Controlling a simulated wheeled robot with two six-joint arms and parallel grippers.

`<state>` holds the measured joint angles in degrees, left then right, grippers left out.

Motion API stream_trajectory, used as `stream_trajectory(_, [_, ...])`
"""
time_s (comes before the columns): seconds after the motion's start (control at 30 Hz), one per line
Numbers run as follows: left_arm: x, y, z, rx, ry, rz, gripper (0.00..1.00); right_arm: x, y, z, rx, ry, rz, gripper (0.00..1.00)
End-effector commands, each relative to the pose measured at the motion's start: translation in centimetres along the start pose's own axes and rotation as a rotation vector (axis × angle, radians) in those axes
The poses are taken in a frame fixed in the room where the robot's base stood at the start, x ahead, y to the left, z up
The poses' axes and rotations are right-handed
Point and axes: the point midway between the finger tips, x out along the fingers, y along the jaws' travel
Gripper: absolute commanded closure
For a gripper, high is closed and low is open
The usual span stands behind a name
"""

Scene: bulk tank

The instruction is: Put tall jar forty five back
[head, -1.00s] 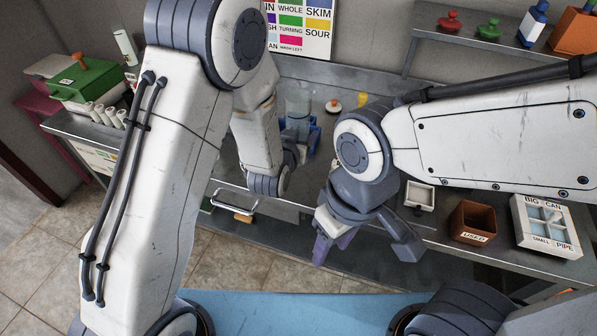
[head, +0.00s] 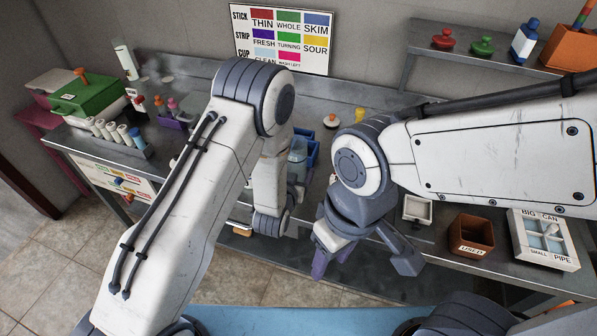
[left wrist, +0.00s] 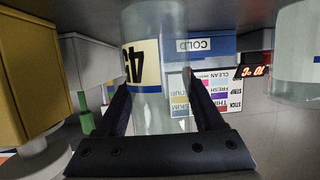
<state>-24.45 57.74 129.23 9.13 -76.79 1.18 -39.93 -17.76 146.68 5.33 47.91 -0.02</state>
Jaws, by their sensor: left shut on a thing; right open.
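My right gripper (head: 366,258) is open and empty over the bench's front edge.
The left wrist view shows a blue COLD box (left wrist: 222,46), a red display (left wrist: 256,66), a yellow block (left wrist: 30,85) and another clear jar (left wrist: 300,50). A brown USED box (head: 472,237) and a divided tray (head: 542,240) stand at right. A green box (head: 90,92) stands at left.

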Motion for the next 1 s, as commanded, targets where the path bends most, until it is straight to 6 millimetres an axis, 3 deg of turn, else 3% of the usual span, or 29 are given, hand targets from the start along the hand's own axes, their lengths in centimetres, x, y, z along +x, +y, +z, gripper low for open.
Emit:
stream_trajectory(0.07, [0.1, 0.0, 0.3, 0.0, 0.001, 0.0, 1.0, 0.4, 0.0, 0.0, 0.0, 0.0, 0.0, 0.5])
stream_trajectory(0.1, [0.1, 0.0, 0.4, 0.0, 0.0, 0.0, 0.27, 0.4, 0.0, 0.0, 0.0, 0.0, 0.0, 0.5])
stream_trajectory(0.17, [0.1, 0.0, 0.3, 0.0, -0.001, 0.0, 0.04, 0.3, 0.0, 0.0, 0.0, 0.0, 0.0, 0.5])
stream_trajectory(0.2, [0.1, 0.0, 0.3, 0.0, -0.001, 0.0, 0.0, 0.3, 0.0, 0.0, 0.0, 0.0, 0.0, 0.5])
stream_trajectory(0.57, [-0.2, 0.0, -0.2, 0.0, -0.001, 0.0, 0.0, -0.2, 0.0, 0.0, 0.0, 0.0, 0.0, 0.5])
stream_trajectory(0.67, [-1.5, 0.0, 0.1, 0.0, -0.001, 0.0, 0.0, 0.5, 0.0, 0.0, 0.0, 0.0, 0.0, 0.5])
stream_trajectory(0.87, [-6.0, 0.1, 0.2, 0.001, -0.002, 0.002, 0.0, 1.6, 0.1, 0.1, 0.0, 0.0, 0.0, 0.5])
stream_trajectory(1.0, [-9.5, 0.0, -0.7, 0.003, -0.009, 0.001, 0.0, -2.0, -0.1, -0.1, 0.0, 0.001, 0.0, 0.5])
